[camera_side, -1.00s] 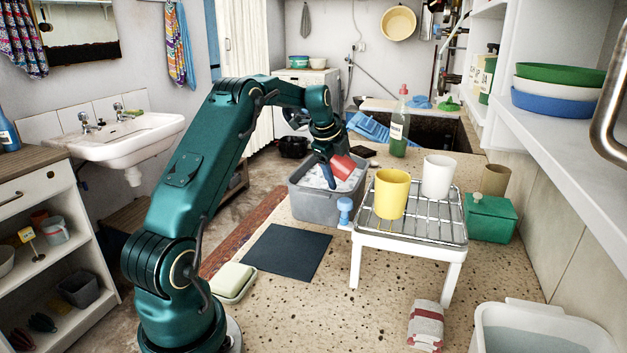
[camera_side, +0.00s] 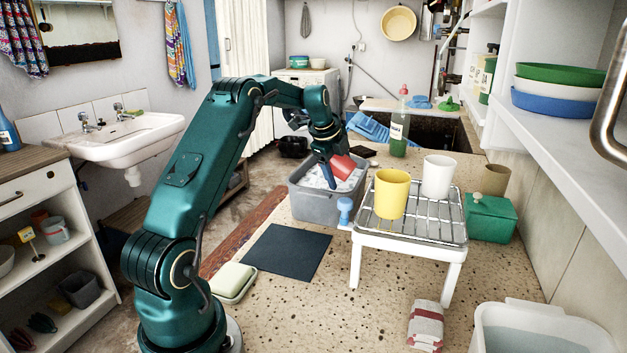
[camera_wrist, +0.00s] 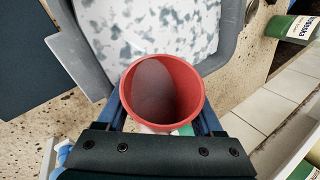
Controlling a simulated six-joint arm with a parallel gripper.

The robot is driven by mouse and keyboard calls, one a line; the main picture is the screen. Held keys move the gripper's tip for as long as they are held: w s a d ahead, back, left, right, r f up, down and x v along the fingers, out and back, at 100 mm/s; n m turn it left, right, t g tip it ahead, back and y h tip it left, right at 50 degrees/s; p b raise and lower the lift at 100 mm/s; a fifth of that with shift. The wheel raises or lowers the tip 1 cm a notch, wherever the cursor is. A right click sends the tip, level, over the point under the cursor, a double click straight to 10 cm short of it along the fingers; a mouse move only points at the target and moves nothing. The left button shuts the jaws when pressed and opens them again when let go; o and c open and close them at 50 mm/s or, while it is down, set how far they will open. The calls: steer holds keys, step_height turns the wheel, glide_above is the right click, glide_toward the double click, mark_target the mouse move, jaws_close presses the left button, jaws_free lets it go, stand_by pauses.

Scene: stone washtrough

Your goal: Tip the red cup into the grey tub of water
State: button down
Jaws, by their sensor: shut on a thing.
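The red cup (camera_side: 341,167) is tilted over the grey tub (camera_side: 318,209) in the side view. My gripper (camera_side: 331,170) is shut on it above the tub. In the wrist view the red cup (camera_wrist: 163,95) shows its open mouth between my gripper's blue fingers (camera_wrist: 163,120). Its inside looks empty from this angle, though the bottom is in shadow. The tub (camera_wrist: 232,55) lies behind the cup there, with pale, mottled water or foam inside.
A wire rack (camera_side: 424,222) on white legs stands right of the tub, holding a yellow cup (camera_side: 392,195) and a white cup (camera_side: 438,177). A blue stopper-like thing (camera_side: 345,211) is near the tub's front. A green bottle (camera_side: 398,134) stands behind. A dark mat (camera_side: 286,252) lies in front.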

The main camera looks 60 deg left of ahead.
steer(key=shift+f+n+t+h, duration=0.15)
steer(key=shift+n+t+h, duration=0.15)
steer(key=shift+t+h, duration=0.35)
steer(key=shift+w+d, duration=0.1)
stand_by(0.8)
steer(key=shift+r+m+g+y, duration=0.2)
steer(key=shift+m+g+y, duration=0.1)
steer(key=shift+g+y, duration=0.4)
steer(key=shift+r+m+g+y, duration=0.15)
steer(key=shift+m+g+y, duration=0.15)
steer(key=shift+g+y, duration=0.3)
